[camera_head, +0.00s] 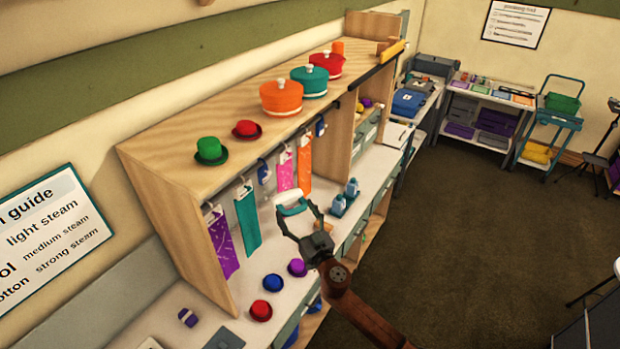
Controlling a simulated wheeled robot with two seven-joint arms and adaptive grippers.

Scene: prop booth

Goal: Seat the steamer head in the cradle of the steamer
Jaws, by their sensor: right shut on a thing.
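My right gripper (298,212) reaches in from the bottom right on a brown arm. Its dark fingers are shut on a small white and teal thing (291,198), which looks like the steamer head. It is held in front of the wooden shelf unit, and its height above the counter is hard to judge. I cannot make out the steamer's cradle in this view. My left gripper is not in view.
The wooden unit (190,190) carries hats and round boxes on top, with coloured cloths hanging below. Several small hats, such as a red one (261,311), lie on the white counter. Blue bottles (351,187) stand on a small tray beyond the gripper. The dark floor at right is open.

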